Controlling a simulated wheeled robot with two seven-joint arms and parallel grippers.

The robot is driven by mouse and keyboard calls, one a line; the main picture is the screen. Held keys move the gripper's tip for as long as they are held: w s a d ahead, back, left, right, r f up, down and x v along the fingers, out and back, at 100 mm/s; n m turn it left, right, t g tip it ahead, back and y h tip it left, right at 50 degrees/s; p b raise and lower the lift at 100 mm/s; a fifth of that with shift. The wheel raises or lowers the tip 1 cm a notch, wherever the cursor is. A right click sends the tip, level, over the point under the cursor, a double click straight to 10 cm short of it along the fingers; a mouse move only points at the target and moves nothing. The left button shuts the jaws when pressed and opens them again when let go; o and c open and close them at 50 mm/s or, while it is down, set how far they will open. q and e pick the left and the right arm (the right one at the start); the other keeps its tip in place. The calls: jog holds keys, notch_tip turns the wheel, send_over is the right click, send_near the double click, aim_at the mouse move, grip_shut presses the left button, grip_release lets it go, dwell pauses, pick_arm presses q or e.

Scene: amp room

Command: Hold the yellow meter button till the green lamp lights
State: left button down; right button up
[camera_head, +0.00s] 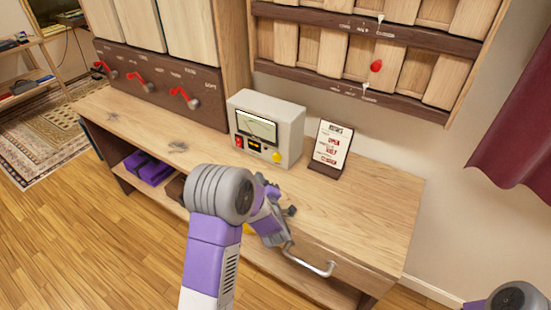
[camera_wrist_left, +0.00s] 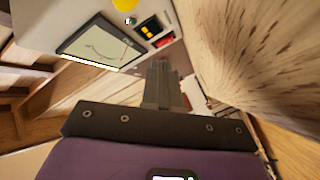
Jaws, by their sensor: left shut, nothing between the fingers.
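The meter (camera_head: 270,112) is a pale grey box on the wooden bench. It has a dial, a red part, a dark panel with amber marks and a yellow button (camera_head: 278,157) at the lower right of its front. The left wrist view shows the dial (camera_wrist_left: 100,42) and the yellow button (camera_wrist_left: 124,4), cut by the top edge. My left gripper (camera_head: 290,210) is in front of the meter near the bench's front edge, apart from the button. In the left wrist view its fingers (camera_wrist_left: 160,68) are together and empty. I see no clearly lit green lamp. My right gripper is out of view.
A framed sign (camera_head: 331,148) stands right of the meter. A dark panel with red levers (camera_head: 140,80) is at the left. A drawer handle (camera_head: 310,262) juts from the bench front. The bench top (camera_head: 375,205) is clear at the right.

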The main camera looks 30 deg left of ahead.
aim_at(272, 157)
pick_arm(q)
jog(key=w, duration=0.5)
jog(key=shift+d, duration=0.2)
jog(key=shift+w+d, duration=0.1)
jog(key=shift+w, duration=0.9)
jog(key=shift+w, duration=0.15)
dwell(0.9)
jog(key=shift+w+b, duration=0.25)
jog(key=shift+b, duration=0.05)
jog(key=shift+w+d, duration=0.1)
jog(key=shift+w, duration=0.45)
dwell(1.8)
dwell(1.8)
jog(key=shift+s+b, duration=0.45)
jog(key=shift+s, duration=0.5)
